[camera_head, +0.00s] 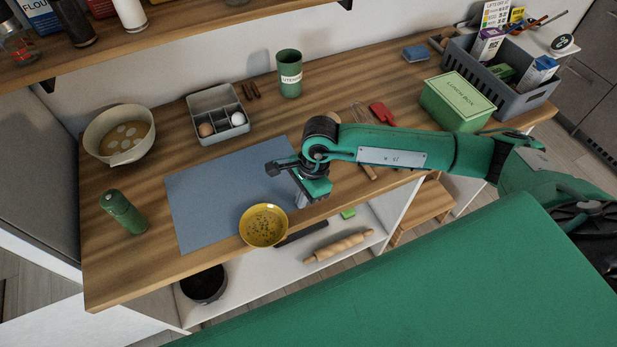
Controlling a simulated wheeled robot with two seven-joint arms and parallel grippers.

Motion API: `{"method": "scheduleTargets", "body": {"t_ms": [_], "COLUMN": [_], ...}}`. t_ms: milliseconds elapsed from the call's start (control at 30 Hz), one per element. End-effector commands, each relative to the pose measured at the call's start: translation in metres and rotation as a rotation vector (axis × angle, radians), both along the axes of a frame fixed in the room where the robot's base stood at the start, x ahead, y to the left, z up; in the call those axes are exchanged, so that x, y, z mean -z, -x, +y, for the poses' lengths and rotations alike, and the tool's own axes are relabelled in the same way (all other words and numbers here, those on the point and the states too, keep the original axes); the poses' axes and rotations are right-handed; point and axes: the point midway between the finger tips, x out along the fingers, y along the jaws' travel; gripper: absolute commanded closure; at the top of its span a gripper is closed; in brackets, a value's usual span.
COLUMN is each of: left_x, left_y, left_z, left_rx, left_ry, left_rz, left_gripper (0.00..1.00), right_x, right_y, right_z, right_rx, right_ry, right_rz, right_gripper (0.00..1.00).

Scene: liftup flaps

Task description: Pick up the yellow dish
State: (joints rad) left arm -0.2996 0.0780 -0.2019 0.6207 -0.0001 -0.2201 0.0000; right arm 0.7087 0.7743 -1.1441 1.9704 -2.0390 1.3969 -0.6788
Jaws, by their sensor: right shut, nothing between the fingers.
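The yellow dish (263,226) is a round bowl with dark speckles inside. It stands upright at the front edge of the blue-grey mat (208,190) on the wooden counter. My right arm reaches in from the right. My right gripper (300,201) points down just to the right of and behind the dish, apart from it as far as I can see. It is shut and empty. My left gripper is not in view.
A green lunch box (456,101) and a grey basket (508,97) are at the right. A shelf (160,33) overhangs the back.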

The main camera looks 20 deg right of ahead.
Motion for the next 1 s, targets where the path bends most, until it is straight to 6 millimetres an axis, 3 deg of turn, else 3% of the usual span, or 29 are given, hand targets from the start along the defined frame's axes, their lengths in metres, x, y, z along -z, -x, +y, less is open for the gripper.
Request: {"method": "scheduleTargets", "body": {"t_ms": [33,233,667,1000], "left_x": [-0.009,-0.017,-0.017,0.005], "left_y": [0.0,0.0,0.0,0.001], "left_z": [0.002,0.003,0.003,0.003], "left_rx": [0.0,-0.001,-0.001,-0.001], "left_ry": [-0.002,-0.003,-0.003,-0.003], "left_rz": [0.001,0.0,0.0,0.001], "left_gripper": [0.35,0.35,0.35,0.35], "right_x": [-0.007,-0.005,-0.003,0.0], "right_y": [0.001,0.003,0.004,0.007], "right_z": [0.011,0.028,0.032,0.055], "right_rx": [-0.005,-0.003,-0.002,-0.005], "right_ry": [-0.005,-0.004,-0.003,-0.005], "right_rz": [-0.003,-0.003,-0.003,-0.005], "right_gripper": [1.0,1.0,1.0,1.0]}}
